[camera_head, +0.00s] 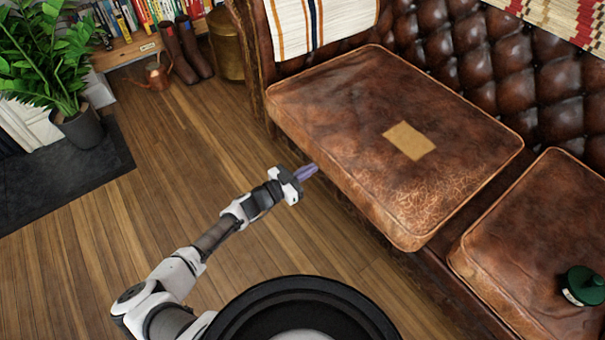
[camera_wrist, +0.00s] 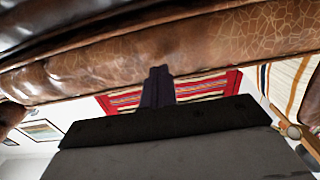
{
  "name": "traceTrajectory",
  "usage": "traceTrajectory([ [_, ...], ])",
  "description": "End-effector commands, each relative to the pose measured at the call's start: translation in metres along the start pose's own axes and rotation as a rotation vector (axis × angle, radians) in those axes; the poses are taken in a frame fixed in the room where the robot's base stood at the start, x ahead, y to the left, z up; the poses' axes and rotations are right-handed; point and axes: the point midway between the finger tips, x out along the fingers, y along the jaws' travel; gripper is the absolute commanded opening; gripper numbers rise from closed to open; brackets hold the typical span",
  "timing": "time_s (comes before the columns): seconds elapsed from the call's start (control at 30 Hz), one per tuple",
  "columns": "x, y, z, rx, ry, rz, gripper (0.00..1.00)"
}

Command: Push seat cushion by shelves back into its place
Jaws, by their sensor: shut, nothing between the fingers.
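A brown leather seat cushion (camera_head: 360,120) with a tan patch lies on the sofa on the side by the shelves. It sits skewed and its front edge juts out past the sofa's front. My gripper (camera_head: 311,172) is shut and empty, with its fingertips at the cushion's front edge; I cannot tell whether they touch. In the wrist view the gripper's dark fingers (camera_wrist: 157,85) point at the cushion's cracked leather side (camera_wrist: 190,50), which fills the upper part. The sofa's tufted back (camera_head: 440,40) stands behind the cushion.
A second cushion (camera_head: 540,240) lies on the right, with a green object (camera_head: 582,286) on it. Boots (camera_head: 187,50), a copper watering can (camera_head: 157,75) and bookshelves (camera_head: 140,45) stand at the back left. A potted plant (camera_head: 80,128) is at the left. Wooden floor (camera_head: 160,190) is clear before the sofa.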

Motion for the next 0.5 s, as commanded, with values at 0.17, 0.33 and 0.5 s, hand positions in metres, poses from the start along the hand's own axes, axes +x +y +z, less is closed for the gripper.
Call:
traceTrajectory([
  [0.17,0.0089,0.0003,0.0003,0.000,0.000,0.001,0.00],
  [0.33,0.0098,0.0000,0.0002,0.000,0.000,0.000,0.00],
  [0.5,0.0098,0.0002,0.0002,0.000,0.000,0.000,0.00],
])
